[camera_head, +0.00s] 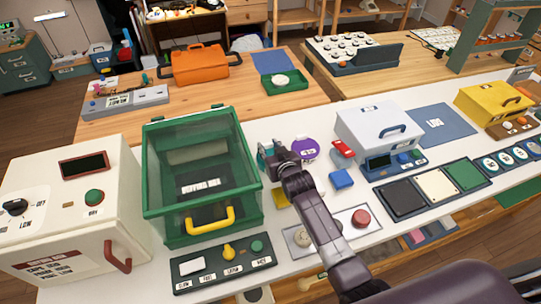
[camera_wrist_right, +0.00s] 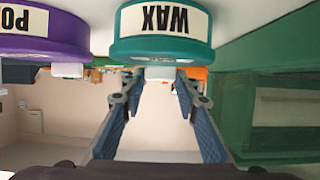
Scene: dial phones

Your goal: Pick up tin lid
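The teal round tin labelled WAX (camera_wrist_right: 163,28) shows upside down in the right wrist view, with its lid's small white knob (camera_wrist_right: 160,74) toward the fingers. In the head view the teal tin (camera_head: 264,158) is mostly hidden by my right gripper (camera_head: 278,165). The fingers of my right gripper also show in the wrist view (camera_wrist_right: 158,105); they are spread apart with nothing clearly between their tips, and the knob appears between and just beyond them. A purple tin (camera_head: 305,150) stands to the right; it also shows in the wrist view (camera_wrist_right: 40,35). My left gripper is out of view.
A green clear-sided box (camera_head: 205,175) with a yellow handle stands close left of my right gripper. A red-and-white item (camera_head: 342,149), a blue block (camera_head: 341,179) and a white case (camera_head: 375,127) are to the right. A panel with a red button (camera_head: 361,218) lies in front.

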